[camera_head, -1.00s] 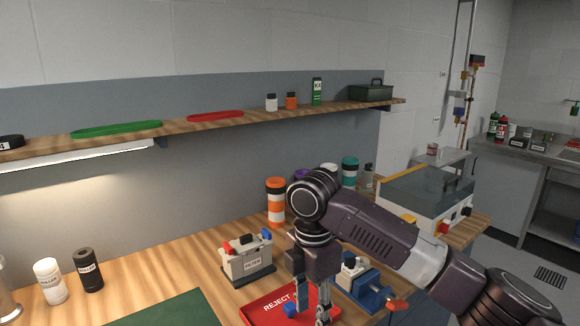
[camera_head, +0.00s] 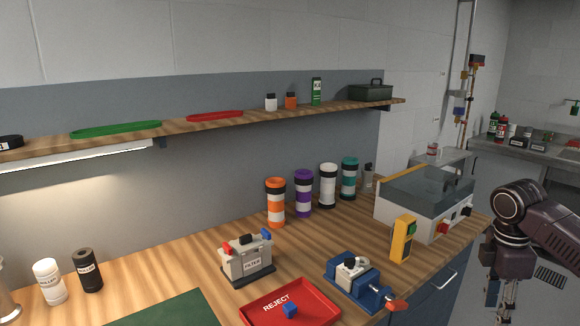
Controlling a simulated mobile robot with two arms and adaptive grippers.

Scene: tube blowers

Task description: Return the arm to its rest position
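My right arm comes in from the right edge. My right gripper (camera_head: 501,296) hangs down at the lower right, beyond the bench's right end and in front of the grey floor and drawers. Its fingers are small and partly cut by the lower edge, and I see nothing held between them. Whether they are open or shut is unclear. My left gripper is not in view.
Striped canisters (camera_head: 303,195) line the back by a machine with a clear lid (camera_head: 430,190). A shelf (camera_head: 220,122) runs above. Open floor lies right of the bench.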

